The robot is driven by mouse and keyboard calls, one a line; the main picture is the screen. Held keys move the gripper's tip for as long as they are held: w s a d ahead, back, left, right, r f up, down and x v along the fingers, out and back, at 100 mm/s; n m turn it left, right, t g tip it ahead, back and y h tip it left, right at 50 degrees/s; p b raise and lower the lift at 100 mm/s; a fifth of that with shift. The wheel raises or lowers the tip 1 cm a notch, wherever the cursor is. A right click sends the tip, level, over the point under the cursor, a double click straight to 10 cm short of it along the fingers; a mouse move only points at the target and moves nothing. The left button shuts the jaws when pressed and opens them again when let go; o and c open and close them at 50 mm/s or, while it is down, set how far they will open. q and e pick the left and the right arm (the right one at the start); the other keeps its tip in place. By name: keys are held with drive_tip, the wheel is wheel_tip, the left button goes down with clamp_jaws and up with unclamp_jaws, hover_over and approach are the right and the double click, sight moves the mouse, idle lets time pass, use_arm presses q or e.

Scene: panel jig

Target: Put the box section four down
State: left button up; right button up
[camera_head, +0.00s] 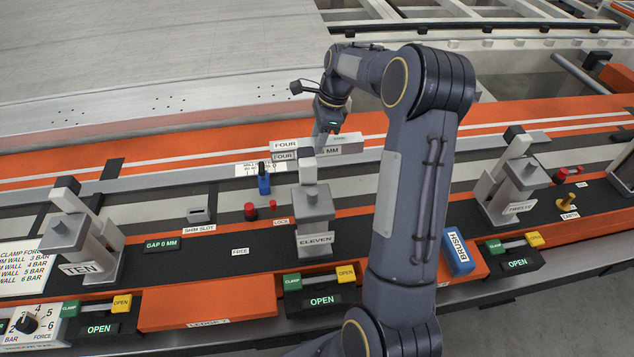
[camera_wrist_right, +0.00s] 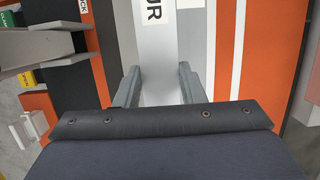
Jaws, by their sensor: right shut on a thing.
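Box section four (camera_head: 350,146) is a light grey bar with white FOUR labels, behind the ELEVEN clamp (camera_head: 314,205). My right gripper (camera_head: 321,138) reaches it from above and is shut on it. In the right wrist view the bar (camera_wrist_right: 171,55) runs between the two fingers of my gripper (camera_wrist_right: 160,88), part of its label showing. I cannot tell whether the bar touches the surface below. The gripper and the clamp hide parts of it. My left gripper is not in view.
The TEN clamp (camera_head: 80,235) stands at left and another clamp (camera_head: 513,185) at right. A blue bottle-like item (camera_head: 264,182), red knobs (camera_head: 250,211) and a shim slot (camera_head: 200,215) lie between. The orange strip (camera_head: 200,137) behind is mostly clear.

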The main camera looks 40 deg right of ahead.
sight(331, 140)
wheel_tip(331, 140, down, 10)
drive_tip(key=shift+r+p, duration=0.15)
drive_tip(key=shift+p, duration=0.2)
drive_tip(key=o, duration=1.2)
drive_tip(key=shift+c, duration=0.2)
drive_tip(key=v, duration=1.2)
